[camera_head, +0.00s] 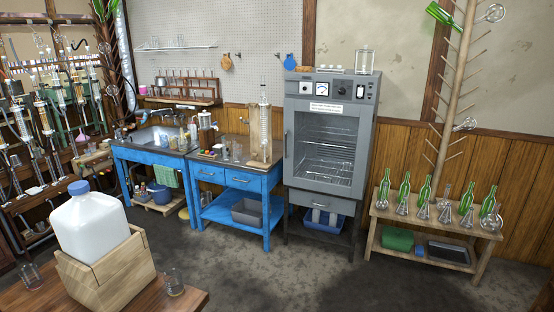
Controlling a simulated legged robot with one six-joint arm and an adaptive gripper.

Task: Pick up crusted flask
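I cannot tell for sure which vessel is the crusted flask. A small glass vessel (174,283) with a dark brownish base stands at the right end of the wooden table in front. Another small glass vessel (32,276) with a reddish tint stands at that table's left side. Several clear conical flasks (423,212) stand among green bottles on the low wooden bench at right. No crust can be made out on them at this size. My gripper is not in view.
A large white jug (88,222) with a blue cap sits in a wooden box (108,272) on the front table (190,302). Blue benches (235,190), a grey oven cabinet (328,140) and the low bench (430,228) line the back. The middle floor (290,265) is clear.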

